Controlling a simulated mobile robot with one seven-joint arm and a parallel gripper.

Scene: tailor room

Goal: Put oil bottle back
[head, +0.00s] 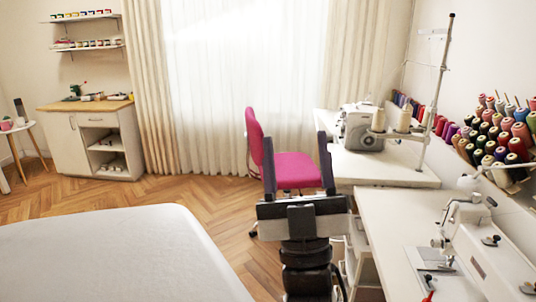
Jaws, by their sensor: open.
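My gripper (295,138) points up and away from me in the middle of the head view. Its two dark fingers stand wide apart with nothing held between them. The pink chair shows behind and through the gap. I cannot make out an oil bottle for sure. A small dark green item (75,89) stands on the wooden top of the far cabinet (60,126), too small to identify. A small red item (430,284) lies by the near sewing machine at the lower right, partly cut by the frame edge.
A pink chair (297,170) stands beyond my gripper. Sewing tables (385,210) with machines (362,128) and many thread cones (505,135) line the right wall. A large white table (110,255) fills the lower left. Wooden floor (225,215) is open between them. Wall shelves (85,47) hang at upper left.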

